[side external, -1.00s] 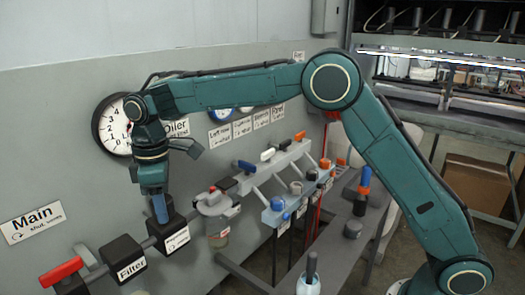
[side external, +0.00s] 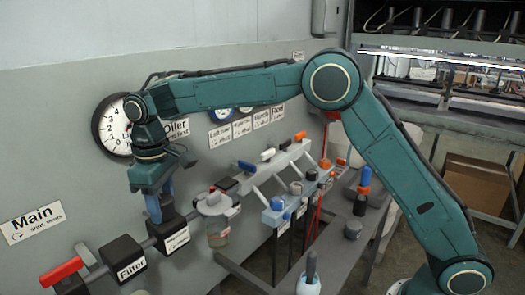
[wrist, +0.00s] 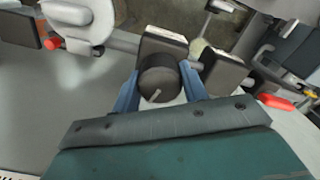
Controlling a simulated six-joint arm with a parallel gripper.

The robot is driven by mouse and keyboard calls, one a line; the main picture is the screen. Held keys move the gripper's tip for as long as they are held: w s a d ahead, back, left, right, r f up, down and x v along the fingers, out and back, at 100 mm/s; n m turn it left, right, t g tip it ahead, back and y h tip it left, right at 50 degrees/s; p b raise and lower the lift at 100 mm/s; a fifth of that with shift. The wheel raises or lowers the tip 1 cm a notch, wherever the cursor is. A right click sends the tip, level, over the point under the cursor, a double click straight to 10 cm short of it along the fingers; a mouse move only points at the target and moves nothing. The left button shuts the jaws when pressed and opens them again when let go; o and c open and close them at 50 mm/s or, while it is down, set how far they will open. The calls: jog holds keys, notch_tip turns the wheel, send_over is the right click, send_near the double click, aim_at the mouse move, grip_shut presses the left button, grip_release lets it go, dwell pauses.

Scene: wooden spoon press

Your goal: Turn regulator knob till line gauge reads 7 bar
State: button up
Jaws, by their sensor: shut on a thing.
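The regulator is a dark block (side external: 173,236) with a white label on the pipe along the grey wall, between the filter and the oiler. My gripper (side external: 160,212) points down onto it from above. In the wrist view its two blue fingers (wrist: 159,84) stand on either side of the dark round knob (wrist: 158,76) and are shut on it. A pale pointer line shows on the knob top, slanting to the upper right. The line gauge (side external: 108,126), a white dial with a black rim, is partly hidden by my wrist. Numbers 0, 2 and 4 show; the needle cannot be read.
The filter block (side external: 124,258) and a red-handled valve (side external: 61,271) are left of the regulator. The oiler (side external: 217,213) with its clear bowl is close on the right. Beyond it is a manifold with coloured levers (side external: 272,203). A "Main" sign (side external: 32,222) hangs on the wall.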

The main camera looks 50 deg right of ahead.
aim_at(161, 199)
jog(key=shift+m, duration=0.5)
jog(key=o, duration=1)
jog(key=shift+r, duration=0.1)
notch_tip(161, 199, up, 14)
dwell(0.5)
